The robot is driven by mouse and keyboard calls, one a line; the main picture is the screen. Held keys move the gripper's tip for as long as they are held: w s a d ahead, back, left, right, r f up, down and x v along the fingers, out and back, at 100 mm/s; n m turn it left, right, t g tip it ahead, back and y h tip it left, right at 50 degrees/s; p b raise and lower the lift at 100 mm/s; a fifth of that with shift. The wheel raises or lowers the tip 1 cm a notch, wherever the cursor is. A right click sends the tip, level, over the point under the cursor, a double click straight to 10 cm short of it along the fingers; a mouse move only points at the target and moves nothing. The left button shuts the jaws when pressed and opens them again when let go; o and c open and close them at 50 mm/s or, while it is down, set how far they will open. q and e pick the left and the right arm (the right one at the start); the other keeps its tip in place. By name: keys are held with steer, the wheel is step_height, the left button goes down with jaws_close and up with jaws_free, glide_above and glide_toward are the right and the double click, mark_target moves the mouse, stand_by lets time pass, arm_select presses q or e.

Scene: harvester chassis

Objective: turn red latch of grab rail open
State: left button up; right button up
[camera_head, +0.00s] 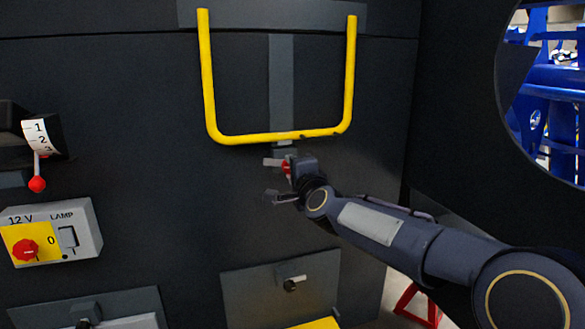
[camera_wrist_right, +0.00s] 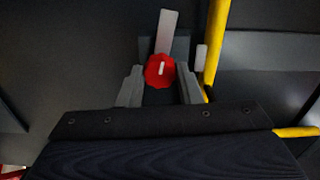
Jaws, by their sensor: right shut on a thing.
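The yellow grab rail (camera_head: 270,138) is a U shape on the dark panel, its crossbar at the bottom. The red latch (camera_head: 287,168) sits just below the crossbar and is partly hidden by my right gripper (camera_head: 277,181). In the right wrist view the red latch (camera_wrist_right: 160,71) is a round knob with a pale bar on it, between the two fingers of my right gripper (camera_wrist_right: 160,88). That gripper is shut on the latch. The yellow rail (camera_wrist_right: 214,45) runs close beside it there. My left gripper is in neither view.
A lever with a red ball (camera_head: 37,184) and a 12 V lamp box (camera_head: 85,230) with a red knob (camera_head: 26,250) are at the left. A lower panel with a small handle (camera_head: 295,283) is below. A round opening at the right shows blue machinery (camera_head: 555,85).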

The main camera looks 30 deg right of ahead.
steer(key=shift+n, duration=1)
steer(key=shift+f, duration=0.1)
steer(key=o, duration=1)
steer(key=shift+c, duration=0.2)
steer(key=v, duration=0.8)
steer(key=shift+p, duration=0.35)
steer(key=shift+w+a, duration=0.1)
steer(key=shift+a, duration=0.05)
